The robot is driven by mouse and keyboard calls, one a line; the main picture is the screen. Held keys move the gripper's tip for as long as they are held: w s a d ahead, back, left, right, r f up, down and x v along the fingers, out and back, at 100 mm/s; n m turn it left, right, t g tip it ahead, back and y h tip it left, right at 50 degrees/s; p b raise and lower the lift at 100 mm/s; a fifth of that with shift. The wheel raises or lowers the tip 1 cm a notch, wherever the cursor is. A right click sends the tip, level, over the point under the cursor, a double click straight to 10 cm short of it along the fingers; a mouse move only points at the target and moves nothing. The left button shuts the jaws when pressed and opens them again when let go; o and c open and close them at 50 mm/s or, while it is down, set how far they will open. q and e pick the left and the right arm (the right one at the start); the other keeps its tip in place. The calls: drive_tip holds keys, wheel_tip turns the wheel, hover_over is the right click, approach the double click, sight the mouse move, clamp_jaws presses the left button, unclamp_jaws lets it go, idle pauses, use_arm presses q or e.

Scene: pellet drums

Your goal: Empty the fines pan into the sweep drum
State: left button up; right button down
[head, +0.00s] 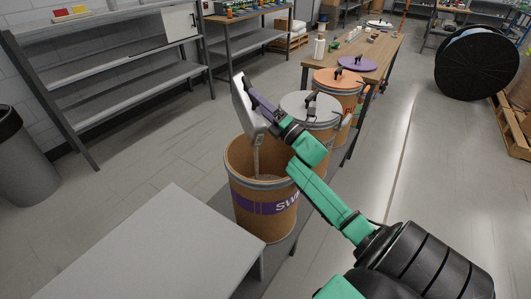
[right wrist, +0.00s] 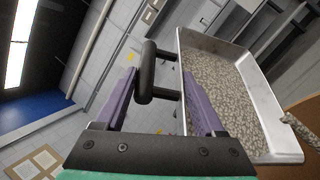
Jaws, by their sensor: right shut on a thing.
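The fines pan (head: 246,108) is a pale metal tray, tipped steeply over the open sweep drum (head: 262,192), a brown drum with a purple label band. A thin grey stream of pellets (head: 256,160) falls from the pan's lower end into the drum. In the right wrist view the pan (right wrist: 266,100) still has a broad layer of grey-beige pellets (right wrist: 225,90), and some spill over its right end. My right gripper (head: 262,106) is shut on the pan's black handle (right wrist: 147,75) with its purple fingers. My left gripper is not in view.
A drum with a grey lid (head: 311,108) and one with an orange lid (head: 338,79) stand behind the sweep drum, beside a long wooden workbench (head: 375,52). A bare grey table (head: 150,250) is close in front on the left.

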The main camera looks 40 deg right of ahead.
drive_tip(key=shift+s+d+m+t+h+b, duration=0.15)
drive_tip(key=shift+d+m+t+h+b, duration=0.1)
drive_tip(key=shift+d+m, duration=0.2)
drive_tip(key=shift+s+d+m+t+h+b, duration=0.15)
drive_tip(key=shift+d+m+h+b, duration=0.15)
drive_tip(key=shift+d, duration=0.25)
drive_tip(key=shift+w+a+r+n+y+p, duration=0.2)
drive_tip(key=shift+a+r+n+y+p, duration=0.25)
drive_tip(key=shift+a+r+n+p, duration=0.4)
drive_tip(key=w+a+f+n+g+p, duration=0.4)
drive_tip(key=a+f+n, duration=0.3)
drive_tip(key=a+f, duration=0.3)
drive_tip(key=w+a+f+n+g+h+p, duration=0.1)
drive_tip(key=w+a+f+n+g+p, duration=0.3)
drive_tip(key=a, duration=1.2)
wheel_tip(320, 180, down, 6)
drive_tip(key=n+g+p, duration=0.1)
drive_tip(key=n, duration=0.2)
drive_tip(key=shift+n, duration=0.3)
drive_tip(key=shift+s+a, duration=0.15)
